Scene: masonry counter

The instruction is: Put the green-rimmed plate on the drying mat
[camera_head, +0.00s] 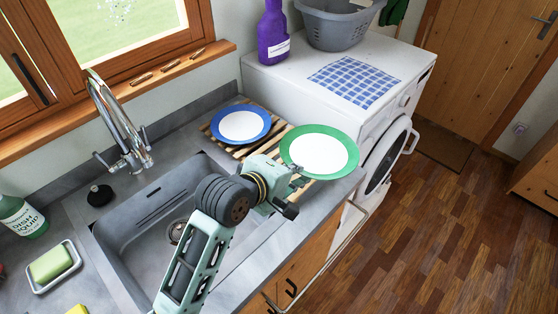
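The green-rimmed plate (320,152), white in the middle, is at the right end of a slatted wooden rack (214,134) beside the sink. I cannot tell whether it rests on the rack or is a little above it. My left gripper (295,193) is at the plate's near left rim, its fingers partly over that edge. Whether the fingers are closed on the rim is unclear. A blue and white checked mat (354,82), which looks like the drying mat, lies flat and empty on the white washing machine (290,79). My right gripper is out of view.
A blue-rimmed plate (241,124) lies on the rack's left part. A purple bottle (272,34) and a grey basket (337,25) stand behind the mat. The tap (121,125) rises behind the sink (140,240). Dish soap (22,217) and a sponge (51,264) are at left.

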